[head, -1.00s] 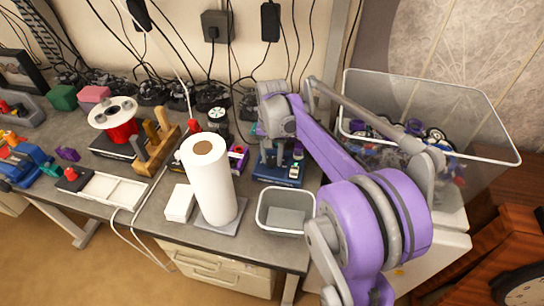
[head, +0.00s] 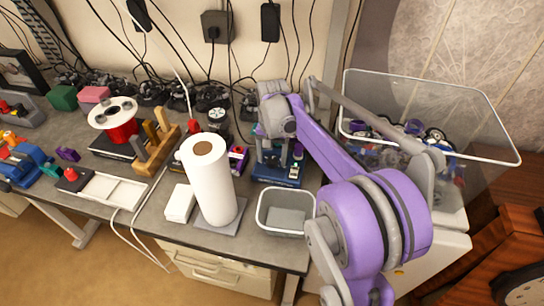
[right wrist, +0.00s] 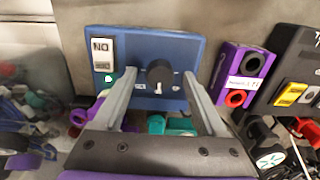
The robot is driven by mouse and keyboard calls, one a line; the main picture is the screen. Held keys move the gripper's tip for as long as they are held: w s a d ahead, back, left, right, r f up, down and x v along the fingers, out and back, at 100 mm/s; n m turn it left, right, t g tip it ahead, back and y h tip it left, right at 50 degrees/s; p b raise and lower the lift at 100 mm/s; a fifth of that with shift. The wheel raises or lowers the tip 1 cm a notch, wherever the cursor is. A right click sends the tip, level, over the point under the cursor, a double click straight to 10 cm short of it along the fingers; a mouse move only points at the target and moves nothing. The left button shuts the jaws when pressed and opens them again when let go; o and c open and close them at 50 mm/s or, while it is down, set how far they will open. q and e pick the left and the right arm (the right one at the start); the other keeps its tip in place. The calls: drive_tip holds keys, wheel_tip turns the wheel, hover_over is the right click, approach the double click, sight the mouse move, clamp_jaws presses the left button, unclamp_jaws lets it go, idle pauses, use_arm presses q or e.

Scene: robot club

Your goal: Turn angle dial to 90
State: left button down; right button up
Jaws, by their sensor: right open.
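A blue panel device (head: 268,180) stands on the desk below my right gripper. In the right wrist view its blue face (right wrist: 190,50) carries a black round dial knob (right wrist: 159,71) with a white mark at its lower side. Small white markings beside the knob are too small to read. My right gripper (right wrist: 160,77) is open, with one finger on each side of the knob; I cannot tell whether they touch it. In the head view the right gripper (head: 272,150) is partly hidden by its own wrist. My left gripper is not in view.
The blue panel has a white switch plate marked "NO" (right wrist: 102,48). A purple device with a red ring (right wrist: 240,75) stands right of it in the wrist view. A paper towel roll (head: 208,180), a grey bin (head: 287,232) and a wire basket (head: 480,125) stand nearby.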

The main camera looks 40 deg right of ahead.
sight(272, 160)
wheel_tip(272, 160, up, 11)
drive_tip(key=shift+p, duration=0.35)
drive_tip(key=shift+f, duration=0.15)
idle(0.4)
